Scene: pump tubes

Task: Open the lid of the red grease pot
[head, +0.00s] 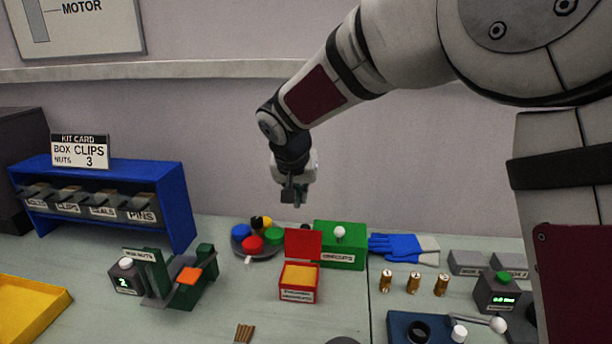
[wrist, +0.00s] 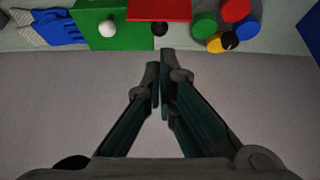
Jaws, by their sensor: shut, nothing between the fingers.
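The red grease pot (head: 298,295) appears to be the red box on the table, with a yellow-orange filling and a white label too small to read. Its red lid (head: 302,244) stands raised at the back edge, so the filling is exposed. In the wrist view the lid (wrist: 160,9) shows at the top edge, with a dark knob (wrist: 160,28) below it. My gripper (head: 293,198) is in the air above and behind the pot, apart from it. Its fingers (wrist: 160,68) are together with nothing between them.
A green box (head: 338,258) with a white knob stands right behind the pot. A round tray of coloured round pieces (head: 250,243) is behind left. Blue gloves (head: 400,248), brass cylinders (head: 413,283) and a dark green fixture (head: 185,293) lie around. The wall is behind.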

